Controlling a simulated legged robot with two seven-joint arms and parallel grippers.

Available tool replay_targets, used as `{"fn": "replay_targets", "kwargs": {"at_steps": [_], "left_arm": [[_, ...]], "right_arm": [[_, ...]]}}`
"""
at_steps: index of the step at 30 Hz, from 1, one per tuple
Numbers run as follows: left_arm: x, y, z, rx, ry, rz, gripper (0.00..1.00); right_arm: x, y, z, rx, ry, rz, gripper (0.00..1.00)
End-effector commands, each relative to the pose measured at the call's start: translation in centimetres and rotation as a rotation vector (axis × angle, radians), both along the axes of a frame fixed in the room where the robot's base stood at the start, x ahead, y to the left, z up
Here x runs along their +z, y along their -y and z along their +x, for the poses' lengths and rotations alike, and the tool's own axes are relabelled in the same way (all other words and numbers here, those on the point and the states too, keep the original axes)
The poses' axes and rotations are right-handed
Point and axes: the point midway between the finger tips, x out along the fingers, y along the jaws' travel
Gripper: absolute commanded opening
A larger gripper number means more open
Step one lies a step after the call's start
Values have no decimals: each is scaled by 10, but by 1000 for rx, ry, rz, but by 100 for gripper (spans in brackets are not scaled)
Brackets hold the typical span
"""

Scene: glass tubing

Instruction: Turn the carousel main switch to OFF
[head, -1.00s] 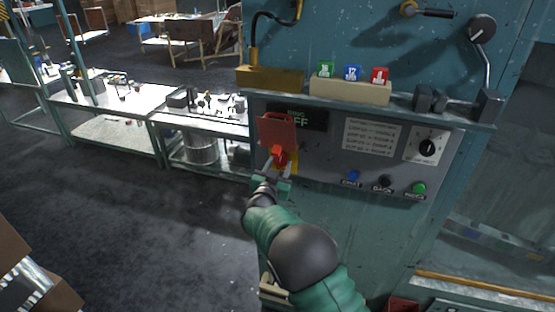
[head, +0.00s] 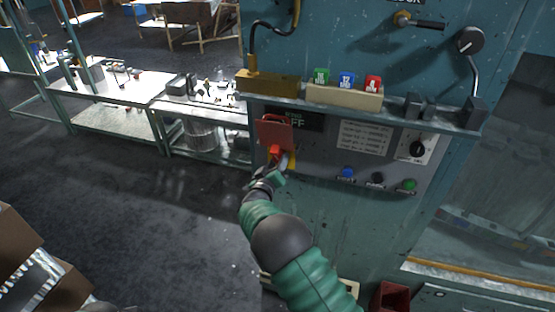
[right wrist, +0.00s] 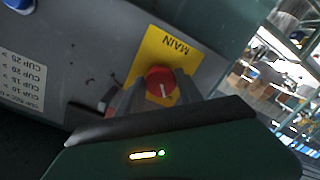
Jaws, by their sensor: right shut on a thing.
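The main switch is a red knob (head: 275,151) on a yellow plate (head: 292,160), below a raised red flap (head: 274,133) on the grey control panel. In the right wrist view the red knob (right wrist: 160,81) has a pale mark, and the yellow plate (right wrist: 172,52) reads MAIN. My right gripper (head: 279,162) is at the switch, its jaws shut on the knob. In the right wrist view the fingers (right wrist: 158,88) are on either side of it. The gripper partly hides the knob and plate in the head view. My left gripper is not in view.
A dark display (head: 294,121) ending in "FF" sits beside the flap. Blue (head: 347,173), black (head: 377,178) and green (head: 408,185) buttons and a black dial (head: 417,148) are to the right. A shelf (head: 395,107) with coloured blocks juts out above. Open floor lies left.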

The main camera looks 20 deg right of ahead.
Motion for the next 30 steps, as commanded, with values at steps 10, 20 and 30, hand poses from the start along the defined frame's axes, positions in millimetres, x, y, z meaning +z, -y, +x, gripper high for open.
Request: {"fn": "replay_targets", "kwargs": {"at_steps": [10, 20, 30], "left_arm": [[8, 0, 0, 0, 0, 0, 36], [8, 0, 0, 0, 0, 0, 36], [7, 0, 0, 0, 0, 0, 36]], "right_arm": [[13, 1, 4, 0, -32, -91, 2], [13, 1, 4, -1, -36, -96, 2], [8, 0, 2, 0, -43, -92, 65]]}}
